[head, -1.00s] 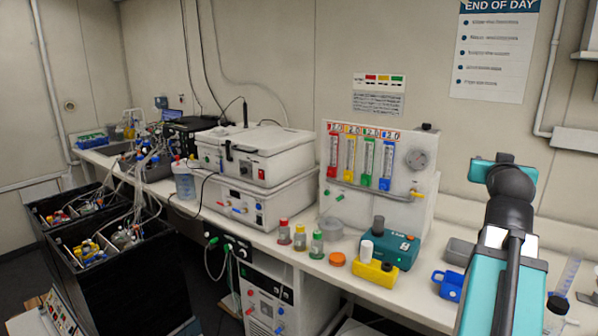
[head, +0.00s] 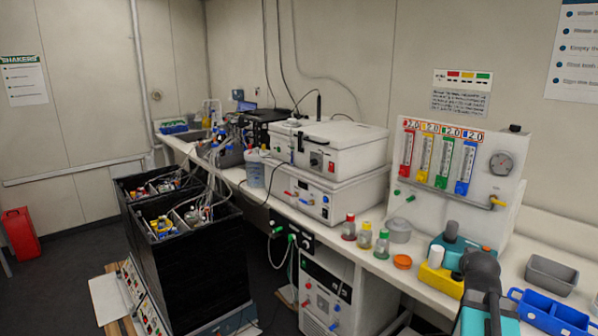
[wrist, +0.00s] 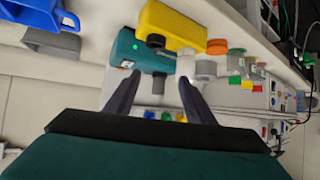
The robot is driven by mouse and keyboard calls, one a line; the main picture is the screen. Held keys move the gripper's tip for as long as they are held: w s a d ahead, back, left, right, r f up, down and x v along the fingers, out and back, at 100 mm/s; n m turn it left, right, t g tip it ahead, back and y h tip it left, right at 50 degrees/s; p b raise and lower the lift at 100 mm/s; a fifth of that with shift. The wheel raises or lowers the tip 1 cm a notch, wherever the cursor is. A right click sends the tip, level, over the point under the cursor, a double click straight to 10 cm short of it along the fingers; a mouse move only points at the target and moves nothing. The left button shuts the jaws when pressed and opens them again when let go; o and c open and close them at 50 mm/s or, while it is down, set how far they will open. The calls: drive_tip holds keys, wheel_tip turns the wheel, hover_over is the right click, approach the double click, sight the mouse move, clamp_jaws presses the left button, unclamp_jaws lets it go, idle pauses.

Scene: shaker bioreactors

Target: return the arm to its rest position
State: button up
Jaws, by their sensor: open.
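My arm (head: 484,290) shows at the lower right of the head view, folded low in front of the bench. My gripper is outside the head view. In the wrist view my gripper (wrist: 158,98) is open, with its two dark fingers apart and nothing between them touching either one. Beyond the fingers stand a teal device (wrist: 135,52) with a green light and a yellow block (wrist: 172,27). Both also show in the head view, the teal device (head: 452,247) partly hidden behind my arm and the yellow block (head: 440,280) beside it.
The bench carries an orange lid (head: 402,262), several small bottles with coloured caps (head: 365,236), a flowmeter panel (head: 455,165), a blue rack (head: 548,318) and a grey tray (head: 552,274). Black shaker boxes (head: 190,270) stand on the left.

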drive_tip(key=a+f+n+g+y+b, duration=0.1)
drive_tip(key=a+f+g+y, duration=0.1)
drive_tip(key=a+f, duration=0.75)
drive_tip(key=a+f+n+g+y+b, duration=0.1)
drive_tip(key=a+f, duration=0.4)
drive_tip(key=f, duration=0.9)
drive_tip(key=s+a+f+n+g+y, duration=0.1)
drive_tip(key=s+a+f, duration=0.25)
drive_tip(key=f, duration=0.25)
drive_tip(key=s+a+f+g+b, duration=0.1)
drive_tip(key=s+a+f, duration=0.1)
drive_tip(key=a+f, duration=0.35)
drive_tip(key=s+a+f+n+g+y, duration=0.1)
drive_tip(key=s+a+f, duration=0.15)
drive_tip(key=f, duration=0.35)
drive_tip(key=s+a+f+n+g+b, duration=0.1)
drive_tip(key=s+a+f+g, duration=0.2)
drive_tip(key=s+a+f, duration=0.35)
drive_tip(key=s+a+f+n+g+b, duration=0.15)
drive_tip(key=s+a+f, duration=0.25)
drive_tip(key=s+f, duration=0.55)
drive_tip(key=s+f+g, duration=0.2)
drive_tip(key=s+g, duration=0.3)
drive_tip(key=s, duration=1)
drive_tip(key=shift+a, duration=0.45)
